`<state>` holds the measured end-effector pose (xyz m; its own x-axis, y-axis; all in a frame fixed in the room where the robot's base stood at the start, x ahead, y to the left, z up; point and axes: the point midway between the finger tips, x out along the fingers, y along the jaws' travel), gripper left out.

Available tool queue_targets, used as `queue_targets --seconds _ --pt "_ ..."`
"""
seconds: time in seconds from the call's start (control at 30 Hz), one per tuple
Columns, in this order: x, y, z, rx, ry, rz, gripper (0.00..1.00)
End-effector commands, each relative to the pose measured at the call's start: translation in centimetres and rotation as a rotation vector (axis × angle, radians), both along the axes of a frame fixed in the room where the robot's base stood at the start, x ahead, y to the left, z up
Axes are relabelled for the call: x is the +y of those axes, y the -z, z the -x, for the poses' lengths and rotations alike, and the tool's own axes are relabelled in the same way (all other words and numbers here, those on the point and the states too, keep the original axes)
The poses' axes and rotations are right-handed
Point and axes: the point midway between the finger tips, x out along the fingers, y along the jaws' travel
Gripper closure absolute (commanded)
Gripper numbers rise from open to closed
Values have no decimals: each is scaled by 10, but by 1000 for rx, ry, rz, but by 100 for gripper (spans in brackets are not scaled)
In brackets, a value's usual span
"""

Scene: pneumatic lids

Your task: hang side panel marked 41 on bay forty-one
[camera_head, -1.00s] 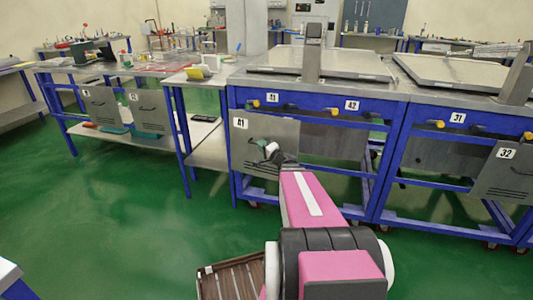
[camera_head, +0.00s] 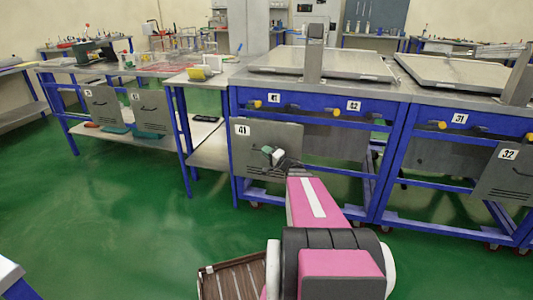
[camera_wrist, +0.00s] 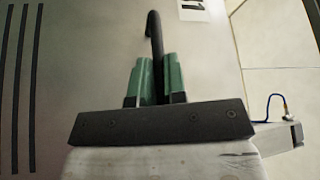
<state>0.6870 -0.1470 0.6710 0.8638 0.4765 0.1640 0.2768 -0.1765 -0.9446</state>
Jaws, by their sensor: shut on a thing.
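The grey side panel marked 41 (camera_head: 258,137) stands upright in front of the left bay of the blue bench, under the bay label 41 (camera_head: 274,98). My gripper (camera_head: 272,154) is at the panel's face, shut on its dark handle. In the wrist view the green fingertips (camera_wrist: 156,80) close on the black handle (camera_wrist: 154,35), with the panel's grey face (camera_wrist: 90,60) behind. Whether the panel's upper edge touches the blue rail (camera_head: 300,104) or is apart from it, I cannot tell.
Bay 42 (camera_head: 353,106) beside it is open below its rail. A panel marked 32 (camera_head: 507,172) hangs at the far right. Two grey panels with handles (camera_head: 102,106) hang on the left table. Green floor (camera_head: 110,220) is clear at the left.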

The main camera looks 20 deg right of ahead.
Motion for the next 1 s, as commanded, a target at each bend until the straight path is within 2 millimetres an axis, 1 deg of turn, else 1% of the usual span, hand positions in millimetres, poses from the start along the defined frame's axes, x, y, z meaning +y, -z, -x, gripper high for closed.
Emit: queue_targets --seconds 1.0 --pt "-31 -1 -46 -2 0 -1 100"
